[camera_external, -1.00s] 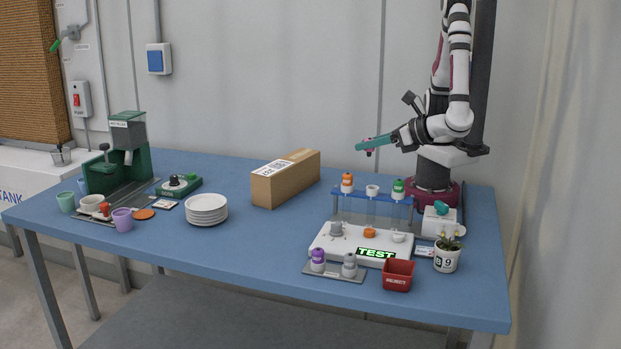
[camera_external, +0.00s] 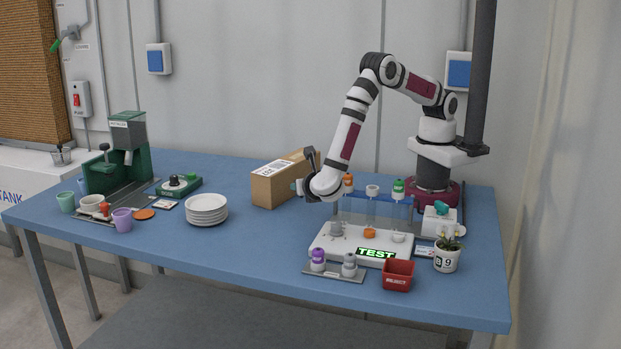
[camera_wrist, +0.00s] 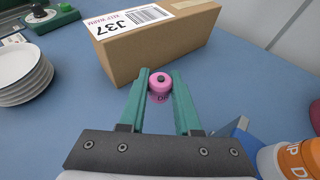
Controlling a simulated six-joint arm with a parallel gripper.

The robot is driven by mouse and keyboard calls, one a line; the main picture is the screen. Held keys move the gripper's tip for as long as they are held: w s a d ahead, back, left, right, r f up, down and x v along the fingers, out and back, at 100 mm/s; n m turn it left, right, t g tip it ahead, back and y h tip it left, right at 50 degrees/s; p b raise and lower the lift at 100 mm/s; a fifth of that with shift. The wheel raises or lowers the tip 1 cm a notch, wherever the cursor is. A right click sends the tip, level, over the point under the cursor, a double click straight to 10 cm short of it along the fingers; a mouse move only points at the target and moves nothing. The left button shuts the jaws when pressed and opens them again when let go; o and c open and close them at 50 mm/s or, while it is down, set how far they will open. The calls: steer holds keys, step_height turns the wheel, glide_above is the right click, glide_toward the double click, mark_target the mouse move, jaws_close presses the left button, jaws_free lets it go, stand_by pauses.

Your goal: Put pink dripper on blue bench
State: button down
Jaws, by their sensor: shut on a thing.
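The pink dripper (camera_wrist: 160,84) is a small round pink thing with a dark centre on top. My gripper (camera_wrist: 161,76) is shut on it, with its two green fingers on either side. The blue bench (camera_external: 262,235) lies below and also shows in the wrist view (camera_wrist: 75,110). In the external view my wrist is low over the middle of the bench, beside the cardboard box. There the dripper is hidden, and I cannot tell whether it touches the bench.
The cardboard box (camera_external: 284,182) stands just beyond the dripper. White plates (camera_external: 207,207) are stacked to the left. To the right are the blue rack (camera_external: 345,192) with droppers, the white TEST tray (camera_external: 335,249) and the red bin (camera_external: 398,276). The bench front between plates and tray is clear.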

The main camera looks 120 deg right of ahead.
mark_target(301, 216)
steer(key=f, duration=0.3)
steer(key=a+f, duration=0.1)
steer(key=shift+w+f, duration=0.35)
steer(key=shift+w, duration=0.05)
steer(key=shift+f, duration=0.15)
steer(key=c, duration=0.6)
jaws_free()
